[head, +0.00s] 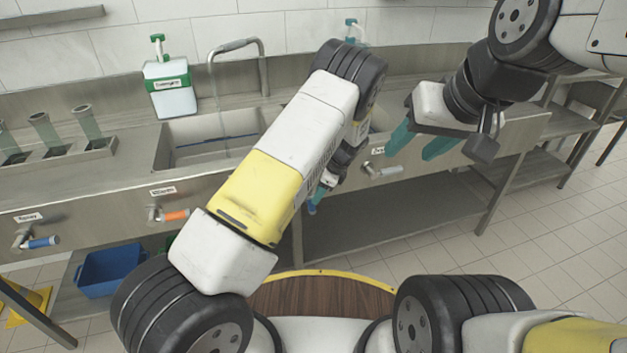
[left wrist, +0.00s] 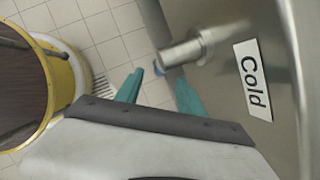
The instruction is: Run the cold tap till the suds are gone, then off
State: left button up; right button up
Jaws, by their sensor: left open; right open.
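The cold tap (left wrist: 185,52) shows in the left wrist view as a metal stem with a blue end, beside the "Cold" label (left wrist: 253,80). My left gripper (left wrist: 158,92) is open close to the tap, its teal fingers around the blue end's line and apart from each other; contact cannot be told. In the head view my left gripper (head: 314,200) is mostly hidden by its arm, as is the cold tap. The sink basin (head: 165,150) sits under a bent spout (head: 236,45). A faint thin line hangs below the spout, perhaps water. I cannot make out suds. My right gripper (head: 418,143) is open and empty.
The tap with the orange handle (head: 176,215) and the spray tap with the blue handle (head: 42,242) are on the counter front. A soap bottle (head: 172,95) stands behind the sink. A blue bin (head: 108,270) sits below. A round wooden top (head: 325,298) is near my base.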

pick_arm(q)
jog(key=x, duration=0.8)
jog(key=shift+w+r, duration=0.1)
jog(key=shift+w, duration=0.1)
grip_shut()
dwell(1.3)
